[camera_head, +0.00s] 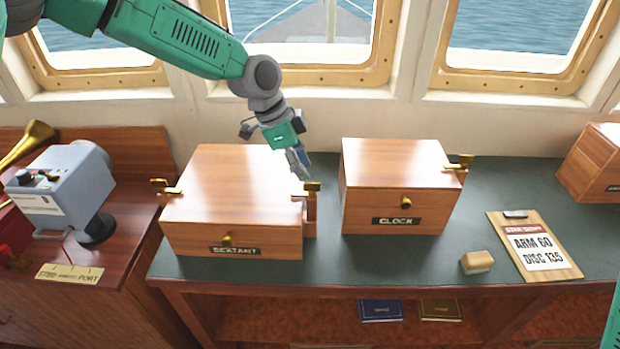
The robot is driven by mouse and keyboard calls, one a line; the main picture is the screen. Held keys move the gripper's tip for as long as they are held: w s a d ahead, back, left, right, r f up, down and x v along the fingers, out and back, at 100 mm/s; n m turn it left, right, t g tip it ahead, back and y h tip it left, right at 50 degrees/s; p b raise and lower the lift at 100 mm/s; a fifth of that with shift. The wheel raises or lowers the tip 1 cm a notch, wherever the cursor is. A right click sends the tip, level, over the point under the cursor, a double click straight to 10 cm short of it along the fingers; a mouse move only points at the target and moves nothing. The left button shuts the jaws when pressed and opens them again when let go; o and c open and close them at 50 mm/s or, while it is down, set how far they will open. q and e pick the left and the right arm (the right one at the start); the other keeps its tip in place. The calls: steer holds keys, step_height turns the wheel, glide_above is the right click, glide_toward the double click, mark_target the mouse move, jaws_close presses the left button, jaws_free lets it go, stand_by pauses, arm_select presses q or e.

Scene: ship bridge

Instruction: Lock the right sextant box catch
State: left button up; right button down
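The wooden sextant box (230,185) stands on the green-topped desk with its lid down, a brass knob and a "SEXTANT" plate on its front. A matching left catch (161,186) sticks out on the left side. My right gripper is out of view.
A clock box (395,185) with its own brass catch (460,163) stands to the right, a narrow gap from the sextant box. A small wooden block (477,262) and a clipboard (536,247) lie farther right. A grey device (62,190) stands left. Windows line the back.

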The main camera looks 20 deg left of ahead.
arm_select(q)
steer(key=v, duration=0.7)
steer(key=shift+a, duration=0.15)
